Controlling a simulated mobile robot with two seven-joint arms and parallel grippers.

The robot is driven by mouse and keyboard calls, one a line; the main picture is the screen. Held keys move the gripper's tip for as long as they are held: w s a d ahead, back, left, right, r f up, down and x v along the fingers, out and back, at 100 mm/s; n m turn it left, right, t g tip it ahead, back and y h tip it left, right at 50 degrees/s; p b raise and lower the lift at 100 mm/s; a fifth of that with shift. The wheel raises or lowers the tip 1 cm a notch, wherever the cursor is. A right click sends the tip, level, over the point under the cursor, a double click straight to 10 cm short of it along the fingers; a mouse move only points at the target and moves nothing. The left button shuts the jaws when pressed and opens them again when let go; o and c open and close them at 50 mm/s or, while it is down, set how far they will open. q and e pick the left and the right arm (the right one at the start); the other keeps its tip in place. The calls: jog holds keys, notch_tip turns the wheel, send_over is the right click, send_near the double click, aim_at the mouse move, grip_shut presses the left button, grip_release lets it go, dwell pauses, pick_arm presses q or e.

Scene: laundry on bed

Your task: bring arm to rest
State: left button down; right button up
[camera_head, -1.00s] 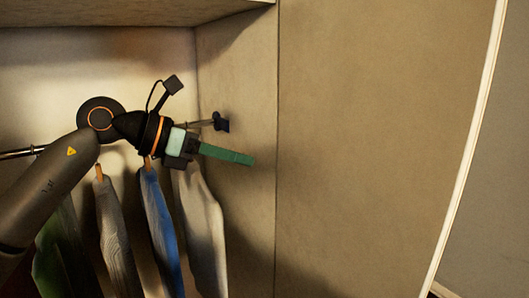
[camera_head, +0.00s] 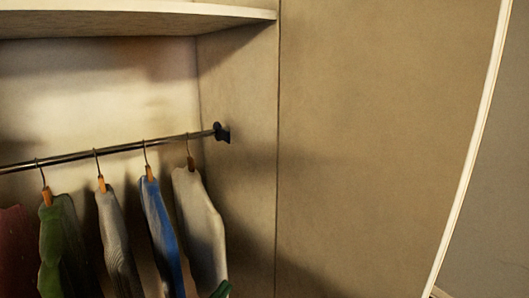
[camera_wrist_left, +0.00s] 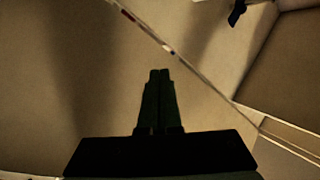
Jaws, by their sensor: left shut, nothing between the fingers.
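My left gripper (camera_wrist_left: 159,75) shows in the left wrist view as two dark fingers lying together, shut with nothing between them. In the head view only its green fingertip part (camera_head: 221,290) shows at the bottom edge, low in front of the pale garment (camera_head: 200,220). The rest of my left arm is out of that view. My right gripper is in neither current view.
A metal rod (camera_head: 125,148) crosses the wardrobe to a dark bracket (camera_head: 221,132) on the side panel (camera_head: 240,80). Several garments hang from it, including a blue one (camera_head: 160,225) and a green one (camera_head: 55,245). A shelf (camera_head: 130,20) lies above.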

pick_arm(q)
jog(key=s+a+f+n+g+y, duration=0.2)
jog(key=s+f+n+g, duration=0.1)
jog(key=s+f, duration=0.4)
jog(key=s+a+f+n+g+y+p, duration=0.1)
jog(key=s+a+f+n+g+y, duration=0.1)
jog(key=s+f+n, duration=0.3)
jog(key=s+a+f+n+g+y, duration=0.3)
jog(key=s+f+n, duration=0.1)
jog(key=s+f, duration=0.7)
notch_tip(320, 180, down, 2)
jog(key=shift+a+f+g+y, duration=0.15)
jog(key=shift+a+g+y, duration=0.15)
jog(key=shift+a, duration=0.05)
jog(key=shift+a, duration=0.1)
